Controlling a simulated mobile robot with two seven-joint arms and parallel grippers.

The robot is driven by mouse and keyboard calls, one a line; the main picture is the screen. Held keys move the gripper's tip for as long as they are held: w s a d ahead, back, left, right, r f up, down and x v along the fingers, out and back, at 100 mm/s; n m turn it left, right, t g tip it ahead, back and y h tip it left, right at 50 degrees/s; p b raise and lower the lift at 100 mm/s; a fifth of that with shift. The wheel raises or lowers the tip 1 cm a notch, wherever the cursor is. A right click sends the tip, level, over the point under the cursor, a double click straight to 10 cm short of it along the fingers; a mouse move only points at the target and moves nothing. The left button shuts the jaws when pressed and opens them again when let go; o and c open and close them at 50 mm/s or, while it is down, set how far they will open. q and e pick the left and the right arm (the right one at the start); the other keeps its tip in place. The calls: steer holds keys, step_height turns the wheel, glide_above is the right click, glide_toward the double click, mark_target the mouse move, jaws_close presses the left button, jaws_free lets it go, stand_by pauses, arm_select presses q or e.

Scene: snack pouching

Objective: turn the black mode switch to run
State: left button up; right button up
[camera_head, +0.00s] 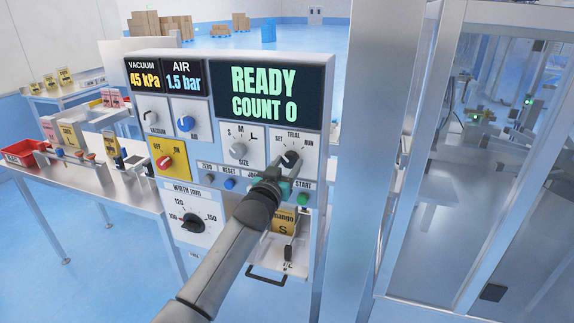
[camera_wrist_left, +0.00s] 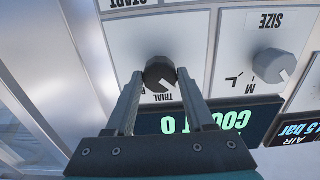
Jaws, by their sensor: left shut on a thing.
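The black mode switch (camera_head: 291,159) is a round knob on a white plate labelled SET, TRIAL and RUN, at the panel's upper right. It also shows in the left wrist view (camera_wrist_left: 159,70), upside down, its white mark apparently toward TRIAL. My left gripper (camera_head: 282,169) reaches up to it from below. In the left wrist view its two fingers (camera_wrist_left: 160,76) stand on either side of the knob, shut on it. The fingers and wrist hide part of the panel below the switch in the head view. My right gripper is not in view.
The grey size knob (camera_head: 238,150) sits just left of the switch. The green START button (camera_head: 303,199) lies below. The display (camera_head: 263,93) reads READY, COUNT 0. A mango pouch (camera_head: 285,221) sits in the opening underneath. A grey post (camera_head: 372,150) stands at right.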

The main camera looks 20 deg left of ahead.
arm_select(q)
jaws_close()
steer(key=shift+m, duration=0.4)
steer(key=m, duration=0.5)
steer(key=shift+m+p, duration=0.3)
steer(key=shift+p, duration=0.1)
steer(key=m, duration=1.1)
steer(key=shift+m, duration=0.4)
